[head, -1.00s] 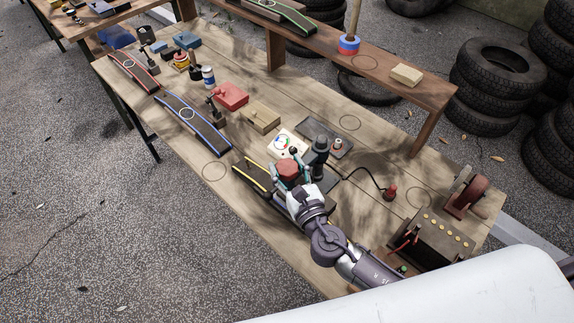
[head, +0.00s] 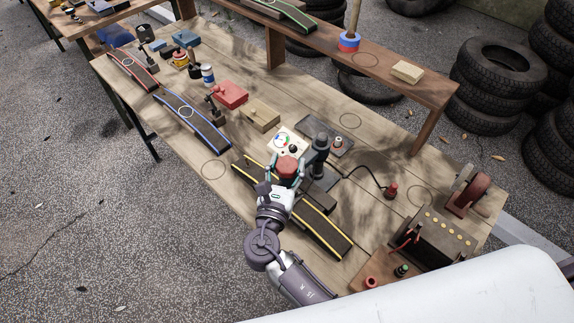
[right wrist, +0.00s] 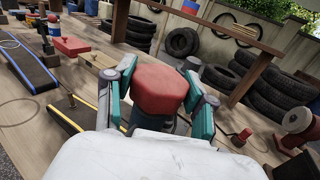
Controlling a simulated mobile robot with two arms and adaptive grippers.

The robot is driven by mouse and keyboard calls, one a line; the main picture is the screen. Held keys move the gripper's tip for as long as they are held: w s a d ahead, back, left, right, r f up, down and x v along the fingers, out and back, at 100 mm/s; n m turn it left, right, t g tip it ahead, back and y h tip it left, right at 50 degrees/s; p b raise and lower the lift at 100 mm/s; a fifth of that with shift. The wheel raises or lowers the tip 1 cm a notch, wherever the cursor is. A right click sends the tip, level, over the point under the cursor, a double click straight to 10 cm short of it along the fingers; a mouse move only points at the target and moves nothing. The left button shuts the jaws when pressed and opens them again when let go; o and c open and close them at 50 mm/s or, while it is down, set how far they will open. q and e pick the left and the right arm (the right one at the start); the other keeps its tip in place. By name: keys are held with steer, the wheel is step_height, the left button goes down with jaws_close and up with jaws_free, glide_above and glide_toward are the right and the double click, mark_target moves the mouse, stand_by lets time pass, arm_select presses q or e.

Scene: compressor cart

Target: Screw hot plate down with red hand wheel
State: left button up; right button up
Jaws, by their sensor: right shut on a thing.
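The red hand wheel (head: 287,166) sits on top of a dark clamp stand over the yellow-edged belt strip (head: 325,234). It fills the middle of the right wrist view (right wrist: 160,88) as a faceted red knob. My right gripper (head: 286,172) is shut on the wheel, with one teal finger pad on each side. The stand's dark post (head: 320,150) rises just right of the wheel, above a dark base (head: 326,178). The hot plate under the wheel is mostly hidden by my gripper. My left gripper is out of view.
A white gauge panel (head: 286,143) and a dark tray (head: 328,137) stand behind the clamp. A black cable runs right to a red plug (head: 390,191). A box with yellow dots (head: 443,240) is at right. Blue-edged (head: 194,120) and red-edged (head: 133,69) strips lie left.

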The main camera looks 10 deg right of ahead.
stand_by(0.4)
steer(key=o, duration=1.2)
steer(key=shift+s, duration=0.1)
steer(key=v, duration=1.2)
steer(key=shift+a, duration=0.2)
